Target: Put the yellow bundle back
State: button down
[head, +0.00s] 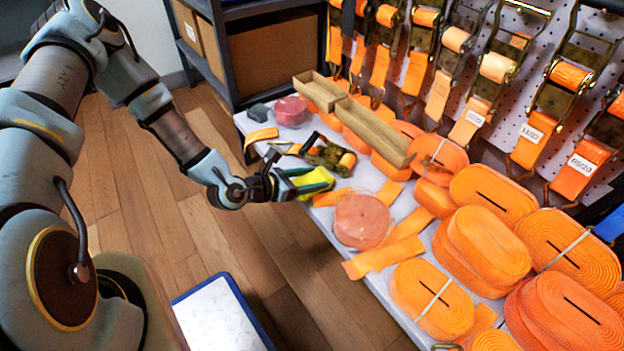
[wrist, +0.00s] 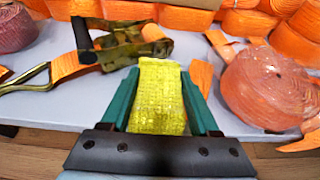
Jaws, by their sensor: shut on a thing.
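My gripper (head: 305,182) is shut on the yellow bundle (head: 313,178), just off the front edge of the table in the head view. In the wrist view the yellow bundle (wrist: 160,95) lies between the two green fingers of my gripper (wrist: 160,100), with its far end toward the table. The bundle looks like a flat block of yellow webbing. Its underside is hidden. I cannot tell whether its far end touches the table.
The white table (head: 330,215) holds a ratchet buckle (head: 328,155), a plastic-wrapped roll (head: 361,220), loose orange strap pieces and several orange strap rolls (head: 470,250). A cardboard tray (head: 375,132) stands at the back. Ratchet straps hang on the pegboard (head: 480,110). A blue-edged white box (head: 220,318) is below.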

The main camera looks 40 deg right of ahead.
jog(key=shift+f, duration=0.2)
jog(key=shift+c, duration=0.6)
grip_release()
jog(key=shift+r, duration=0.1)
jog(key=shift+r, duration=0.2)
jog(key=p+v, duration=0.2)
jog(key=v, duration=1)
jog(key=shift+p, duration=0.35)
jog(key=shift+a+f, duration=0.1)
jog(key=shift+f, duration=0.05)
